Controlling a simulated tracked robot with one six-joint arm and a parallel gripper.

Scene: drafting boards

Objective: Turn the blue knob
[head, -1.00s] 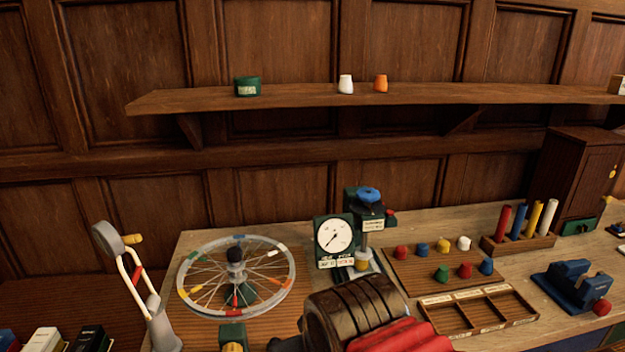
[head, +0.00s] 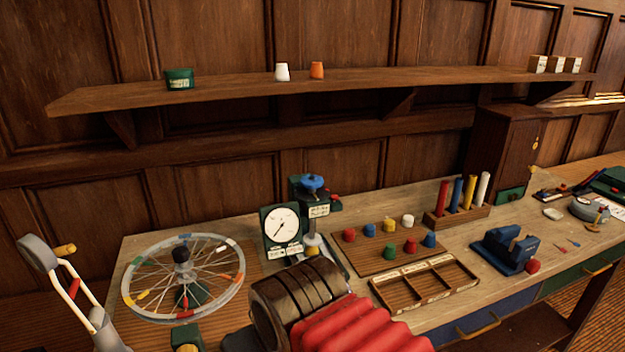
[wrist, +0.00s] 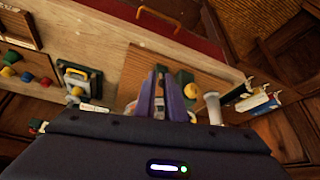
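A blue round knob (head: 313,182) tops the green press beside a white dial gauge (head: 282,225) in the head view. Two smaller blue knob-like pieces, one at the back (head: 369,230) and one at the right (head: 430,240), are on the wooden board with other coloured pieces. In the head view my gripper is out of sight.
A spoked wheel (head: 133,294) stands left on the bench. A compartment tray (head: 425,302), a rack of coloured rods (head: 436,221) and a blue vise (head: 497,250) are to the right. A shelf (head: 230,88) runs above. My red and brown arm hides the bench's front middle.

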